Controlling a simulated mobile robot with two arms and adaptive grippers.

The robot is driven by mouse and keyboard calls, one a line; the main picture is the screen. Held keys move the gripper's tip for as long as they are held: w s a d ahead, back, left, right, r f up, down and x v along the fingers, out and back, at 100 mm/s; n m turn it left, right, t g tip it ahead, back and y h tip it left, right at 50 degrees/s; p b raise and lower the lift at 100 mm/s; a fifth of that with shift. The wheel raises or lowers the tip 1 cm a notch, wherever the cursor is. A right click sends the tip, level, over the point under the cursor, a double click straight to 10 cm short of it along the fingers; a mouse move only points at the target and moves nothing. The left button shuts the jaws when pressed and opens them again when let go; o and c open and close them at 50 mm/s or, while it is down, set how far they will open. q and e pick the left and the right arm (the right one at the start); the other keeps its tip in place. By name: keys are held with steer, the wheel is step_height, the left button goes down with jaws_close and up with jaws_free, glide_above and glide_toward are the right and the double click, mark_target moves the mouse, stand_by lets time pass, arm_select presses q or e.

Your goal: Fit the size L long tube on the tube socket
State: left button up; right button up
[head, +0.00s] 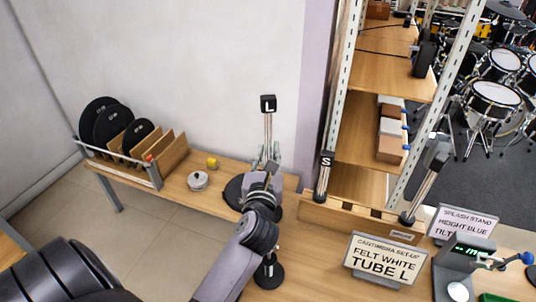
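The size L long tube (268,128) is a thin metal tube with a black block marked L on top. It stands upright in front of the wall, above the far part of the table. My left gripper (267,157) has its fingers around the tube's lower part and looks shut on it. A round black base (234,191) lies just behind and left of the gripper. The gripper and wrist hide most of this base, any tube socket there and the tube's lower end, so I cannot tell whether they touch. My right gripper is not in view.
The S tube (323,180) and another tube (424,188) stand in a wooden rack (362,222). A sign (384,259) reads FELT WHITE, TUBE L. A second black base (269,273) is near the front. A grey round item (197,181) and discs (112,125) are left.

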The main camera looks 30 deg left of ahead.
arm_select(q)
steer(key=shift+o, duration=1.4)
steer(key=shift+f, duration=0.15)
steer(key=v, duration=1.2)
steer(key=shift+d, duration=0.1)
